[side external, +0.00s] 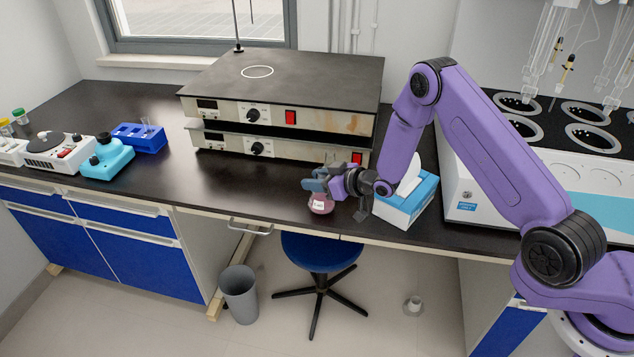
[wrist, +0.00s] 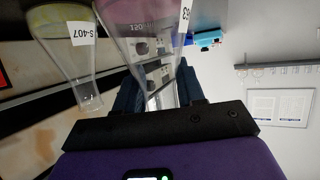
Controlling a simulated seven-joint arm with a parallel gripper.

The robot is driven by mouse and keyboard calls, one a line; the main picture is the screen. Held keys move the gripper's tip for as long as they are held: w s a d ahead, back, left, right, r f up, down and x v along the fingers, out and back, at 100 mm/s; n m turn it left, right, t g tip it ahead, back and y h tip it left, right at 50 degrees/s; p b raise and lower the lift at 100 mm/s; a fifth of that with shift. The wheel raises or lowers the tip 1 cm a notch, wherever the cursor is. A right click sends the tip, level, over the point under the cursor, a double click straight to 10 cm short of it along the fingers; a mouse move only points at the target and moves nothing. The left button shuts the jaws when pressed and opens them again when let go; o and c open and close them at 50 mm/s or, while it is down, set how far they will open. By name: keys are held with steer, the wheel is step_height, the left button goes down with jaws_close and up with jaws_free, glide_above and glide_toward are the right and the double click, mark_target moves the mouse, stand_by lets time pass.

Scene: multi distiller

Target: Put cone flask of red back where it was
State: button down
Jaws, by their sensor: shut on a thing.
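The cone flask of red (side external: 321,206) shows pinkish-red with a white label, low near the front edge of the bench. My gripper (side external: 318,186) is around its upper part and shut on it. In the wrist view the flask (wrist: 135,14) has a pink liquid, and its clear neck lies between my fingers (wrist: 158,88). I cannot tell whether its base touches the bench. A second cone flask (wrist: 80,60), with yellowish contents and a label reading S-407, is beside it in the wrist view. I cannot make that flask out in the side view.
Two stacked hotplates (side external: 262,118) stand just behind the flask. A blue tissue box (side external: 402,207) is close to the right of my gripper, with the white distiller (side external: 505,212) beyond. The bench left of the flask is clear up to a blue rack (side external: 139,138).

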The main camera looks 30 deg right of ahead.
steer(key=shift+f, duration=0.4)
steer(key=shift+f, duration=0.1)
steer(key=c, duration=0.7)
jaws_free()
steer(key=v, duration=1.2)
